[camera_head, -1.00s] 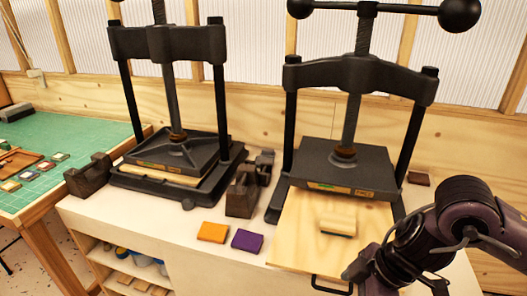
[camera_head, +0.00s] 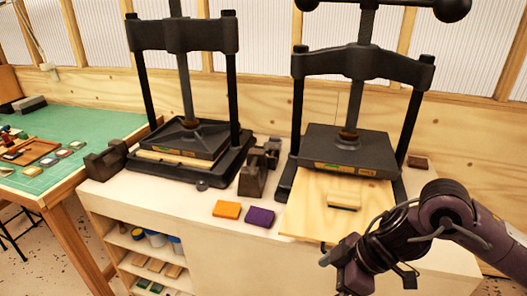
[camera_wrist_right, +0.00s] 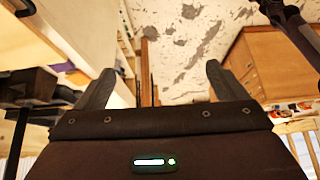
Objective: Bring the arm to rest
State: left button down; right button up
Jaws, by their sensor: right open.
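My right arm comes in from the right in the head view. Its gripper (camera_head: 338,268) hangs low at the front edge of the bench, in front of the pale wooden board (camera_head: 305,205) of the right press. In the right wrist view, the two dark fingers of the right gripper (camera_wrist_right: 160,76) stand wide apart with nothing between them. The fingers point toward a speckled floor. My left gripper is in neither view.
Two black screw presses (camera_head: 190,135) (camera_head: 350,150) stand on the bench. A wooden block (camera_head: 344,198) lies on the right press's board. Orange (camera_head: 227,209) and purple (camera_head: 260,217) blocks lie near the front edge. A green-topped table (camera_head: 75,130) is at left. Open shelves (camera_head: 125,242) are below.

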jog(key=w+a+f+m+t+y+b, duration=0.1)
jog(key=w+a+f+m+t+y, duration=0.1)
jog(key=w+f, duration=0.45)
jog(key=w+a+f+m+t+y+b, duration=0.2)
jog(key=w+f, duration=0.4)
jog(key=f, duration=0.2)
jog(key=s+d+f+m+t+h+b, duration=0.1)
jog(key=d+f+m+h, duration=0.15)
jog(key=f, duration=0.85)
jog(key=s+d+f+m+t+h, duration=0.15)
jog(key=d+f, duration=0.25)
jog(key=f, duration=0.7)
jog(key=s+d+f+m+g+h+b, duration=0.1)
jog(key=s+d+f+m+h, duration=0.15)
jog(key=s+f, duration=0.6)
jog(key=s+d+f+m+g+h+b, duration=0.1)
jog(key=s+d+f+g, duration=0.15)
jog(key=s+f, duration=0.65)
jog(key=s+d+f+g+h, duration=0.1)
jog(key=s+f, duration=0.3)
jog(key=s, duration=0.4)
jog(key=s+d+f+g, duration=0.1)
jog(key=s+f, duration=0.2)
jog(key=s, duration=0.6)
jog(key=s+d+f+g+h, duration=0.1)
jog(key=s+f, duration=0.3)
jog(key=s, duration=0.4)
jog(key=shift+s+f+m+g+h, duration=0.3)
jog(key=shift+s+f+m+h, duration=0.05)
jog(key=shift+m, duration=0.1)
